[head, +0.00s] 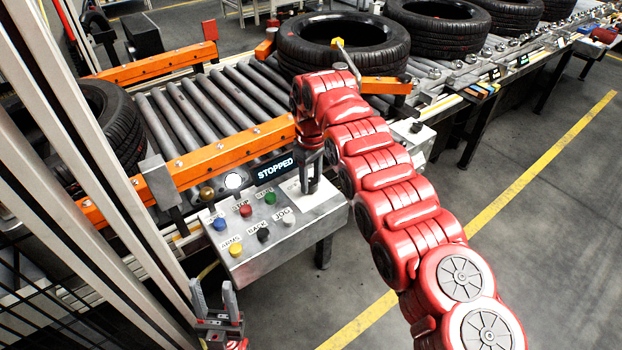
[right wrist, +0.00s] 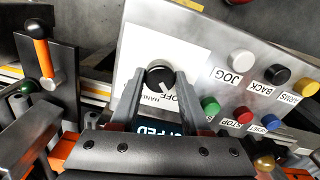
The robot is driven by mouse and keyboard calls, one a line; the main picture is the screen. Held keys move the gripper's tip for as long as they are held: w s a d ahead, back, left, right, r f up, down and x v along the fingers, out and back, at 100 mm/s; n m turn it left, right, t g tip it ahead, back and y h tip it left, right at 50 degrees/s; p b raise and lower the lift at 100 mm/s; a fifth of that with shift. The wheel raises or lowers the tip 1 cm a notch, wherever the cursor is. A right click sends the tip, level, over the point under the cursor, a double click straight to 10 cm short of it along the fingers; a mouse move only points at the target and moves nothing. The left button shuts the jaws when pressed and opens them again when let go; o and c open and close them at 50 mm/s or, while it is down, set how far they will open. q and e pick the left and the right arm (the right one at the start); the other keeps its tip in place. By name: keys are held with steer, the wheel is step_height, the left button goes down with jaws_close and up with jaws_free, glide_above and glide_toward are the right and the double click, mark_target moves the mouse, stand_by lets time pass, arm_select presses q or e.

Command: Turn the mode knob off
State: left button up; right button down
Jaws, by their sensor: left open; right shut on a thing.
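The black mode knob (right wrist: 158,72) sits on a white label plate (right wrist: 135,65) with OFF and HAND lettering, seen upside down in the right wrist view. My right gripper (right wrist: 160,82) is shut on the knob, one finger on each side. In the head view my right gripper (head: 311,174) reaches down onto the right part of the grey control panel (head: 290,230), and the knob is hidden there. I cannot tell exactly which position the knob points to. The panel's display (head: 276,168) reads STOPPED. My left gripper (head: 214,294) is open and empty, in front of the panel.
Several coloured push buttons sit beside the knob, including red (right wrist: 244,115), green (right wrist: 210,106) and yellow (right wrist: 306,87). Behind the panel runs a roller conveyor (head: 185,120) with orange rails and large tyres (head: 345,45). The floor at the right is clear.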

mark_target(310, 181)
steer(key=shift+w+r, duration=0.1)
steer(key=shift+c, duration=1.8)
jaws_free()
step_height(310, 181, up, 6)
steer(key=shift+a+r+p, duration=0.1)
steer(key=shift+r+p, duration=0.05)
steer(key=shift+p, duration=0.3)
step_height(310, 181, up, 11)
steer(key=p, duration=1.1)
